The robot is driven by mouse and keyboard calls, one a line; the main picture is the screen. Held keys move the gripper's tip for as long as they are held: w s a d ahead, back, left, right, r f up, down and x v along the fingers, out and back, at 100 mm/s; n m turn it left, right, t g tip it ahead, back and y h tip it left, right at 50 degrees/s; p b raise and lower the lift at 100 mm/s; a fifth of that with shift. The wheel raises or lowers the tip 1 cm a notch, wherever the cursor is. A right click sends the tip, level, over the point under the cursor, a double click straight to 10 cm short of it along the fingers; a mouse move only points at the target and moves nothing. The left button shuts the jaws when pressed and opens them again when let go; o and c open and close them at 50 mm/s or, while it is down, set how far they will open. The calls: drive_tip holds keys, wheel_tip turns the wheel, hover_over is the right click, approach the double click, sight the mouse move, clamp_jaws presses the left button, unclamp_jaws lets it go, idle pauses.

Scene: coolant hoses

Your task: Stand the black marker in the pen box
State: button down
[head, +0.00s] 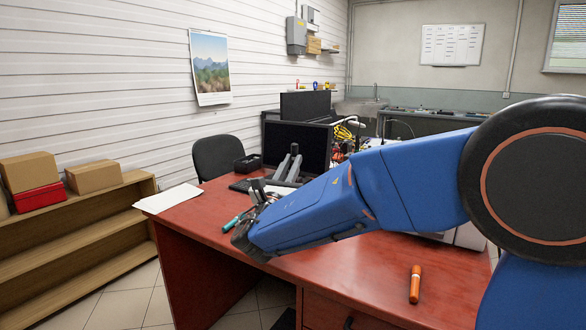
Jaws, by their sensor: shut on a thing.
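My blue arm reaches in from the right across the red desk. Its end is over the left part of the desk, where my gripper (262,190) is small, dark and partly hidden by the arm. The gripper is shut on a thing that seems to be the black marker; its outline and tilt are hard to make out. A small black open box (247,163), probably the pen box, stands on the far side of the desk, beyond the gripper and left of the monitor. Its inside is not clear.
The red desk (350,274) holds a teal marker (236,220) near the arm's end and an orange marker (415,285) at the front right. White paper (168,198) lies at the left corner. A monitor (312,143) stands behind; a chair (218,156) is beyond.

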wheel_tip(320, 180, down, 9)
idle(1.3)
drive_tip(key=shift+a+f, duration=0.1)
drive_tip(key=c, duration=1.6)
unclamp_jaws()
drive_tip(key=shift+c, duration=0.2)
drive_tip(key=shift+r, duration=4.55)
